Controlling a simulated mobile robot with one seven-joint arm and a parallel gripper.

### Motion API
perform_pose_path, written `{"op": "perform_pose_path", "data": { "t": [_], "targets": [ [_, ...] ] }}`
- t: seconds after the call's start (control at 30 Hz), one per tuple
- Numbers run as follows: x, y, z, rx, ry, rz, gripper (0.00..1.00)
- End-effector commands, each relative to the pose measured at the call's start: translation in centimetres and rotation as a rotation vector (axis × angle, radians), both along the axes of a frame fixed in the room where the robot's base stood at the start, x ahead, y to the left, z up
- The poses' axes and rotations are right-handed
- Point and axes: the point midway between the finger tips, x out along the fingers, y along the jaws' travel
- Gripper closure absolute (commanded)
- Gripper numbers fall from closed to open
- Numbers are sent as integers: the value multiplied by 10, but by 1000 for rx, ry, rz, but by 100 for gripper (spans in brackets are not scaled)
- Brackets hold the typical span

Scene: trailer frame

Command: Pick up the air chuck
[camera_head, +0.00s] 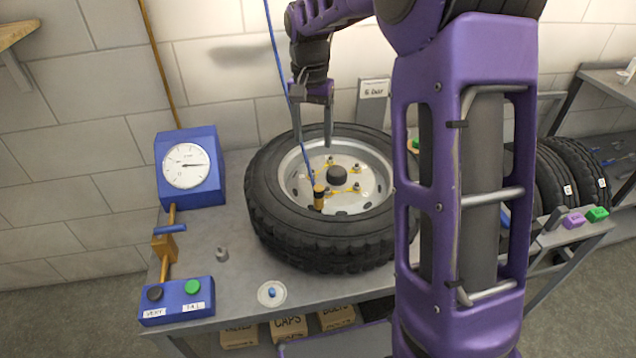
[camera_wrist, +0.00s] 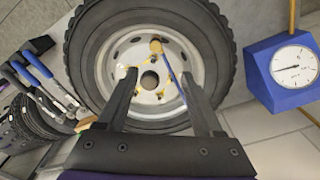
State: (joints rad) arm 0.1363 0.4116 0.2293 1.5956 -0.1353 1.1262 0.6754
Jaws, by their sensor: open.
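The air chuck (camera_head: 318,196) is a small brass and black cylinder on the end of a thin blue hose (camera_head: 279,62). It stands over the near left part of the wheel rim, in front of the hub. In the wrist view the chuck (camera_wrist: 156,47) shows beyond my fingertips, with the blue hose running down from it toward the right finger. My gripper (camera_head: 313,142) is open and empty, with its fingers pointing down above the far left part of the tyre. In the wrist view my gripper (camera_wrist: 158,74) frames the hub between its fingers.
The tyre (camera_head: 322,255) lies flat on a grey bench (camera_head: 222,290). A blue pressure gauge (camera_head: 190,168) and a blue box with two buttons (camera_head: 177,301) are at left. A small dish (camera_head: 271,294) sits in front. More tyres (camera_head: 577,165) stand at right.

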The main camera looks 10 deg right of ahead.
Motion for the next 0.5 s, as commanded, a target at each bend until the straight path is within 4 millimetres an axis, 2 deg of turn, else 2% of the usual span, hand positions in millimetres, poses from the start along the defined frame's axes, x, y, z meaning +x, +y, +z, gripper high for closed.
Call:
{"op": "perform_pose_path", "data": {
  "t": [0.17,0.5],
  "targets": [
    [-9,-2,-15,6,45,-46,32],
    [-10,-4,-87,6,45,-43,32]
  ]
}}
